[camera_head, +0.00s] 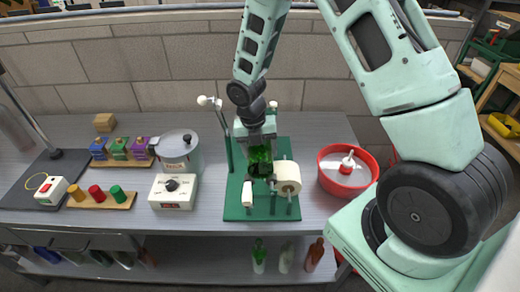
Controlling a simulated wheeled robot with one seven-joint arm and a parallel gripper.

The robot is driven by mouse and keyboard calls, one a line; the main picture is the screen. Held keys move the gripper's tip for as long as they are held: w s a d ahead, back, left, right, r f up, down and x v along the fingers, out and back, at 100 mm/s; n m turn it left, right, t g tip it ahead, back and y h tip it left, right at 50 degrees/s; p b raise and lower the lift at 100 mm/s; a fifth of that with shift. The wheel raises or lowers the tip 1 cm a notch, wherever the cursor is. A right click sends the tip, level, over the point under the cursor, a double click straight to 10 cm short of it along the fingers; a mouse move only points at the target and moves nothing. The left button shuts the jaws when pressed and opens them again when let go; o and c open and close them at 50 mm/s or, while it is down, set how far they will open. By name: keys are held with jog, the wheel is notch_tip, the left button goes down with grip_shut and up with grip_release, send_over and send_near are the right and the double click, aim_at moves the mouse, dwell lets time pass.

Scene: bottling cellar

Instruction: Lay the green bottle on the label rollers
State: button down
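The label rollers (234,211) stand on a dark green base in the middle of the bench, with upright posts, a small white roller and a white label roll (287,177). My gripper (261,170) is over the back middle of this base, pointing down. Bright green glass, which looks like the green bottle (260,153), shows right at the gripper's end, above the base. The gripper's fingers are dark and small there. I cannot tell whether they are closed on the glass or whether the glass touches the rollers.
A red bowl (327,184) with a white-topped item stands to the right. A grey pot (180,151) and a white switch box (173,192) stand left, beyond them coloured blocks on wooden racks. Several bottles, one green (259,257), are on the lower shelf. The back right bench is clear.

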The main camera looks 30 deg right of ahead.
jog(key=shift+f, duration=0.25)
dwell(0.3)
jog(key=shift+c, duration=1)
grip_release()
notch_tip(320, 180, up, 17)
jog(key=w+a+b, duration=0.1)
jog(key=a+b, duration=0.1)
jog(key=b, duration=0.1)
jog(key=shift+w+a, duration=0.15)
jog(key=shift+w, duration=0.1)
jog(key=shift+r, duration=0.1)
